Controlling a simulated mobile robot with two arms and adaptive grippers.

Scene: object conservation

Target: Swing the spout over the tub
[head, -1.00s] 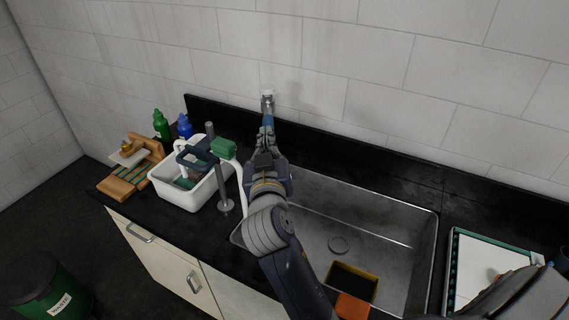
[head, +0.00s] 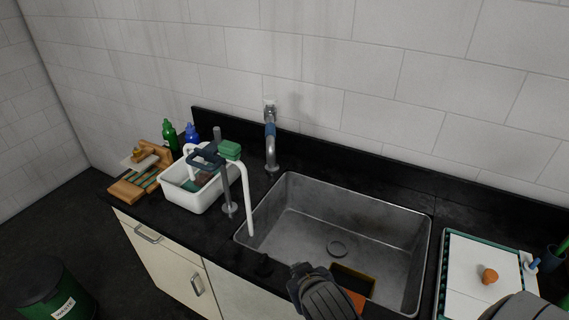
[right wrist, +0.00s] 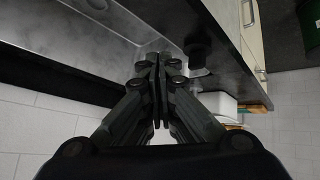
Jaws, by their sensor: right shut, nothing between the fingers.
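My right gripper (right wrist: 155,62) is shut and empty, apart from the spout, near the sink. In the head view only part of my arm shows at the bottom, the fingers not clearly. My left gripper is out of view.
A white curved tube (head: 248,205) comes down at the left rim of the sink (head: 330,215), near a grey post (head: 227,190). Bottles (head: 170,137) and a wooden rack stand left. The space before the spout is clear.

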